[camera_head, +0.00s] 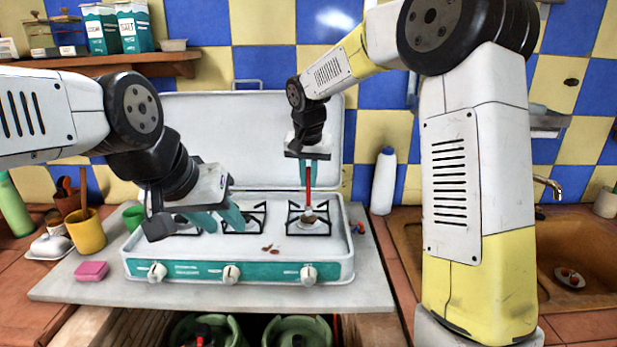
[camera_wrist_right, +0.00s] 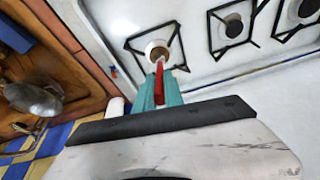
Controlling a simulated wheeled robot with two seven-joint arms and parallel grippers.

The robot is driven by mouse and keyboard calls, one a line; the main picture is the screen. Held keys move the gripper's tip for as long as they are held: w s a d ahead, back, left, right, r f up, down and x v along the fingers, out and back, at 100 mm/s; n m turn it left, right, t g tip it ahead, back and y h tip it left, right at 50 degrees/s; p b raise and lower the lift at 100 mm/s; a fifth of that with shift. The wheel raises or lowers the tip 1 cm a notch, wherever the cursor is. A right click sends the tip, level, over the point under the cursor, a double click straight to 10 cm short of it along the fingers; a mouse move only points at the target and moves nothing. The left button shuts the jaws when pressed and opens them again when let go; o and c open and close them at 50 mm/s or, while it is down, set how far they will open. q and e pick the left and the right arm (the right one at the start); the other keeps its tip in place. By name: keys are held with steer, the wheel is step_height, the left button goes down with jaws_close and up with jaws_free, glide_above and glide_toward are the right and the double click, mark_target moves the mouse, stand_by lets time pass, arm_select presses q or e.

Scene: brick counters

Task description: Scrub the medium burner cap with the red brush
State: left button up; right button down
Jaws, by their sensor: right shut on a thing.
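The red brush (camera_head: 309,183) stands upright over the right-hand burner of the white stove (camera_head: 270,257). My right gripper (camera_head: 307,165) is shut on its upper part; the brush's red handle also shows in the right wrist view (camera_wrist_right: 159,75). The brush's lower end is at the right burner cap (camera_wrist_right: 157,49); I cannot tell whether it touches. The middle burner cap (camera_wrist_right: 233,26) and the left burner cap (camera_wrist_right: 308,8) show in the wrist view. I cannot tell by size which cap is the medium one. My left gripper (camera_head: 217,218) is open and empty above the stove's left half, partly hiding the left burner.
Brown bits (camera_head: 270,249) lie on the stove top. A pink sponge (camera_head: 91,270), a yellow cup (camera_head: 87,232) and a green cup (camera_head: 133,217) stand to the left. A white bottle (camera_head: 384,182) stands right of the raised stove lid (camera_head: 235,135). A sink (camera_head: 575,255) is far right.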

steer(key=shift+a, duration=0.15)
steer(key=shift+a, duration=0.25)
steer(key=shift+d, duration=0.1)
steer(key=shift+d+f, duration=0.15)
steer(key=shift+d, duration=0.55)
